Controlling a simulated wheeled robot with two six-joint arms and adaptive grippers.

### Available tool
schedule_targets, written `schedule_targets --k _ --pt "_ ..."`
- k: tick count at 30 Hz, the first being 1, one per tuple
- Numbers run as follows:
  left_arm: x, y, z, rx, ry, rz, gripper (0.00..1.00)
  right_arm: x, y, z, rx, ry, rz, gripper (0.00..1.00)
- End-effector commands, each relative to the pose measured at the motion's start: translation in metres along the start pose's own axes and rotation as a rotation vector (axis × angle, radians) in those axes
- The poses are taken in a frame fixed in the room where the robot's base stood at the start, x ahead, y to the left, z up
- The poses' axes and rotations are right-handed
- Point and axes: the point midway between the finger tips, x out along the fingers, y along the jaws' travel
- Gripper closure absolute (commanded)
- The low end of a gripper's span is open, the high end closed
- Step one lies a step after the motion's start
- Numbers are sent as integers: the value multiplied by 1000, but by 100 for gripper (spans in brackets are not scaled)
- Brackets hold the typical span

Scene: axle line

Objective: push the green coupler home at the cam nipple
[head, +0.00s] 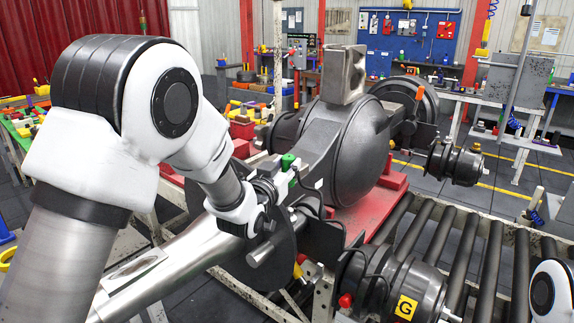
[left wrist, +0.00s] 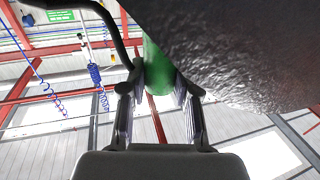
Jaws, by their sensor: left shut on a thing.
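The coupler's far end reaches up beside a dark, rough metal surface (left wrist: 230,45). The cam nipple cannot be made out, so I cannot tell whether the coupler touches it. My right gripper is out of view; only a white part of my right arm shows at the lower right.
The large grey axle (head: 345,150) rests on a red support (head: 378,209) beside a roller conveyor (head: 460,250). A dark brake chamber (head: 410,285) with a yellow G label is at the front. A black hose (left wrist: 118,30) runs close to the left finger. Workbenches stand behind.

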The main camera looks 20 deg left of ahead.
Motion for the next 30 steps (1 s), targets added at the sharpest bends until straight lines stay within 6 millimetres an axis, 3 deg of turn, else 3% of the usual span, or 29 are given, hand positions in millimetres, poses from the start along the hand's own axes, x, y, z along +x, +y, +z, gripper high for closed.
schedule_targets --k 20,30 --pt "0 0 61 0 -2 1 100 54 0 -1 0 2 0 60" --pt "-2 0 57 0 1 1 100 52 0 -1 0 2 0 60"
